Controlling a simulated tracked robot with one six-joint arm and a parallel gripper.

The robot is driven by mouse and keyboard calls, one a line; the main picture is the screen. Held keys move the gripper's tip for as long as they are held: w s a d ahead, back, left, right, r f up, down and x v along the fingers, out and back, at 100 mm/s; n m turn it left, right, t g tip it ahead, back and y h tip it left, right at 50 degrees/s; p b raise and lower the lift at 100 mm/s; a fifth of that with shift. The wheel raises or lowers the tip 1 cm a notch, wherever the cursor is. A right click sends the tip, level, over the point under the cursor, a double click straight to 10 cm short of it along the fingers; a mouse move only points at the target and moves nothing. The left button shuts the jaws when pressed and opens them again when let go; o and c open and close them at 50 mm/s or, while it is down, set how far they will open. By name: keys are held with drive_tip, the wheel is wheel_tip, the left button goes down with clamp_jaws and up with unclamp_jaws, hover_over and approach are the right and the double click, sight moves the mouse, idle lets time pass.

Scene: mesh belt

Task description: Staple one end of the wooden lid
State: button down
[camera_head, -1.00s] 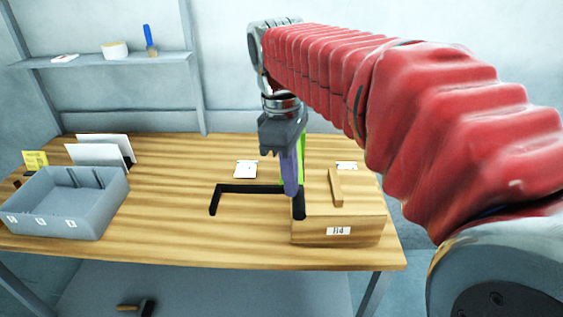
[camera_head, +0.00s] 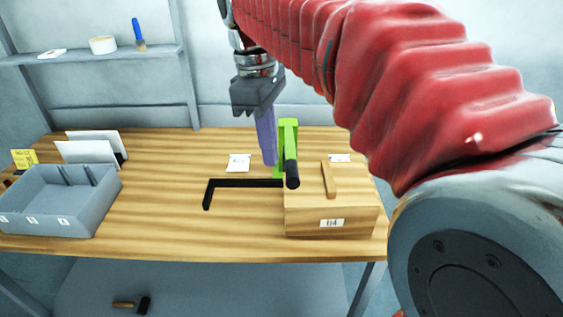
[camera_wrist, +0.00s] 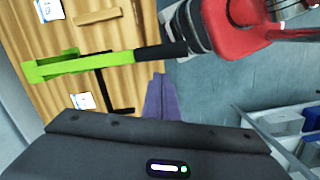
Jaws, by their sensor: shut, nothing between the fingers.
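The wooden box (camera_head: 360,222) with its flat lid stands at the right of the table. A wooden strip (camera_head: 328,181) runs across the lid. A bright green tool with a black handle (camera_head: 288,127), apparently the stapler, shows at the box's back left; whether it touches the box or lid I cannot tell. It also crosses the wrist view (camera_wrist: 85,64), its black handle pointing right. My gripper (camera_head: 269,163) has purple fingers, shut and empty, pointing down just left of the green tool. The fingers also show in the wrist view (camera_wrist: 160,98), apart from the handle.
A black angled bracket (camera_head: 240,183) lies left of the box. White paper (camera_head: 238,162) lies behind it. A grey bin (camera_head: 85,210) and white panels (camera_head: 95,146) stand at the left. A hammer (camera_head: 130,304) lies below. The table's middle is largely clear.

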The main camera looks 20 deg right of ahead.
wheel_tip(320, 180, up, 9)
drive_tip(key=shift+w+a, duration=0.25)
drive_tip(key=shift+a, duration=0.1)
idle(1.0)
